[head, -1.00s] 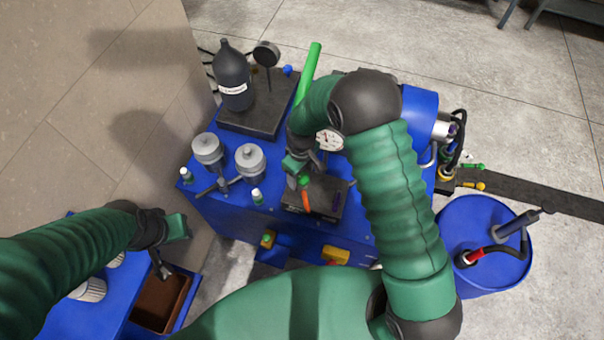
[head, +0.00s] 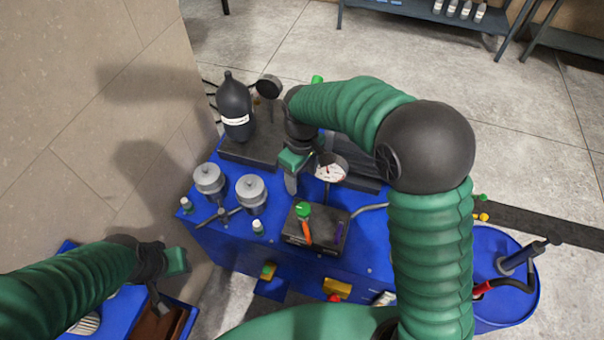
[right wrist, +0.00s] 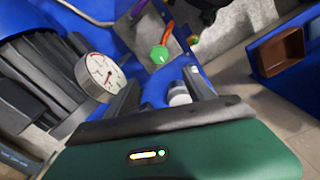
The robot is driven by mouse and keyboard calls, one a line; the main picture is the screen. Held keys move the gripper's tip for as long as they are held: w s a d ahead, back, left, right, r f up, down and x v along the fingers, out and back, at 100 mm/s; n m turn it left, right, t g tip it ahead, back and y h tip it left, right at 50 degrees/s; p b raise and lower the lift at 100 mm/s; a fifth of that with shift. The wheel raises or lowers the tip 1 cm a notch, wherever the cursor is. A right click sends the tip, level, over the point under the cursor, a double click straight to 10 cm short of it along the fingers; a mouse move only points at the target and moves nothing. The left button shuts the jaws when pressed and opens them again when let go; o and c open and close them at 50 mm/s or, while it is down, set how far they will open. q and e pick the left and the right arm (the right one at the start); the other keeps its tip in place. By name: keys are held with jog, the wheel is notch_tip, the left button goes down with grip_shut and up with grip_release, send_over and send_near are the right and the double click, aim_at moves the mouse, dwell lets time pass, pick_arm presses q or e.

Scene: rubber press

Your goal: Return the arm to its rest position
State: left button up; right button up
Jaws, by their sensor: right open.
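My right gripper (head: 292,182) is open and empty, pointing down above the blue press bench (head: 352,232) in the head view. It is just left of the round dial gauge (head: 328,170). In the right wrist view its two fingers (right wrist: 165,90) are spread, with nothing held between them. My right arm is bent, its big dark elbow at upper right. A black block (head: 324,240) with a green-topped knob (head: 303,209), an orange piece and a purple piece lies below the gripper. My left gripper (head: 165,290) hangs at lower left; whether it is open is unclear.
Two grey cylinders (head: 210,180) stand left of the gripper, a black bottle (head: 235,105) behind them. A blue drum (head: 500,300) is at right, partly hidden by my arm. A wall is at left; open floor lies behind.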

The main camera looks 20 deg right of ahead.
jog(key=shift+r, duration=0.4)
jog(key=s+d+f+m+t, duration=0.1)
jog(key=s+d+m, duration=0.2)
jog(key=s, duration=0.4)
jog(key=s+d+f+m+t, duration=0.1)
jog(key=s+d+m, duration=0.2)
jog(key=s, duration=0.4)
jog(key=shift+s+f+m+t, duration=0.25)
jog(key=shift+m+t, duration=0.05)
jog(key=shift+s, duration=0.15)
dwell(2.7)
